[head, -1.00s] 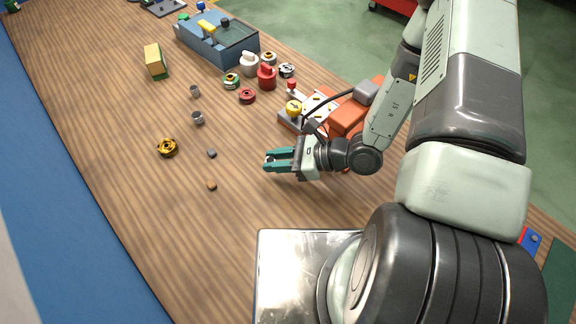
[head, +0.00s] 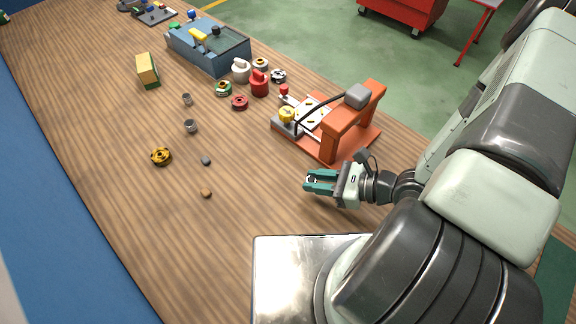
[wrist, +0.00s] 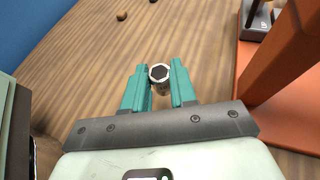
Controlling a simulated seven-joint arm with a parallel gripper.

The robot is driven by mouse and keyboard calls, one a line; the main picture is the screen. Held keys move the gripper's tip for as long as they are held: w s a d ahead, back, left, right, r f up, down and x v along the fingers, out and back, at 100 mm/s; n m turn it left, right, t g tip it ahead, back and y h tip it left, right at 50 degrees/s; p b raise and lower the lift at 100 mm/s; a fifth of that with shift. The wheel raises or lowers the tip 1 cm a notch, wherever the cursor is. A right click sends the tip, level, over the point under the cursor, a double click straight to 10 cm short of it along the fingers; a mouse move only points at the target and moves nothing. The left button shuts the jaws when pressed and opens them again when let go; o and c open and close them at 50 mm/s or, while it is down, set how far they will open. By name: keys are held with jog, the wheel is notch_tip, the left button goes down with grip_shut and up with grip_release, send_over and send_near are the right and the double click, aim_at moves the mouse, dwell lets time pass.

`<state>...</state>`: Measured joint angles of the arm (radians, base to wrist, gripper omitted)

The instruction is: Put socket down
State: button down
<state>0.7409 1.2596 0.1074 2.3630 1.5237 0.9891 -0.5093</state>
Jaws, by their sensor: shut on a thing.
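My gripper (head: 313,181) has teal fingers and is shut on a small metal socket (wrist: 159,75). In the wrist view the socket is a short silver cylinder with a dark opening, held between the fingertips. The gripper is low over the wooden table (head: 240,220), in front of the orange press-like fixture. I cannot tell from the views whether the socket touches the table. Two other grey metal cylinders, a nearer one (head: 191,126) and a farther one (head: 186,99), stand to the left on the table.
The orange fixture (head: 330,142) stands close behind my gripper. A gold ring part (head: 161,156), a grey nub (head: 206,160) and a brown nub (head: 206,193) lie at left. Red and white knobs and a blue-grey box (head: 208,50) are farther back.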

send_over(288, 175)
jog(key=d, duration=0.1)
jog(key=shift+s, duration=0.45)
jog(key=shift+w+a+f, duration=0.45)
jog(key=shift+w+a, duration=0.05)
notch_tip(288, 175, down, 2)
jog(key=shift+f, duration=0.3)
jog(key=shift+f, duration=0.15)
jog(key=c, duration=0.9)
grip_release()
jog(key=v, duration=1.2)
jog(key=shift+s, duration=0.1)
